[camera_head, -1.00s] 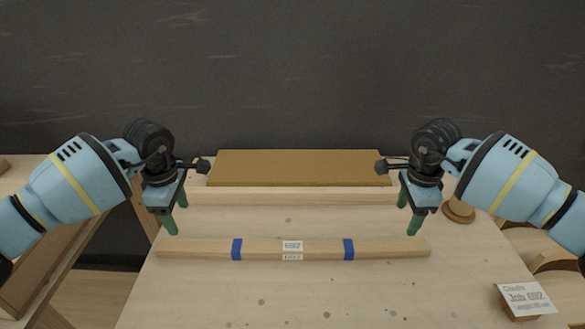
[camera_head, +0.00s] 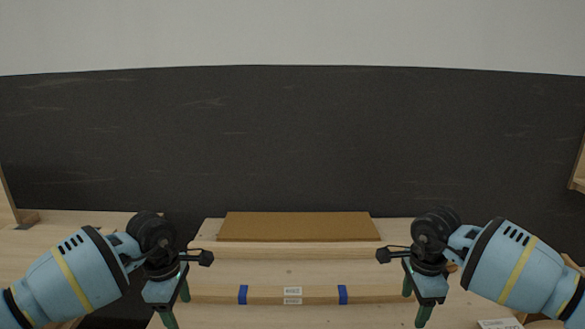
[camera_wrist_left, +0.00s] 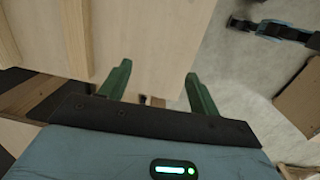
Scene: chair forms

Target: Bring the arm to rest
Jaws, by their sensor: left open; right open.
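My right gripper (camera_head: 416,300) hangs at the right side of the bench, its green fingers pointing down, apart and empty. My left gripper (camera_head: 177,306) hangs at the left side in the same way, open and empty. In the left wrist view its two green fingers (camera_wrist_left: 157,88) stand apart with nothing between them. The wooden bar (camera_head: 265,296) with two blue bands and white labels lies across the bench between the two grippers. Neither gripper holds it.
The pale wooden bench (camera_head: 290,318) spans the middle. A brown panel (camera_head: 298,227) lies on a raised ledge at its back. A dark wall (camera_head: 300,140) stands behind. A white card (camera_head: 498,323) is at the lower right, cut by the frame edge.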

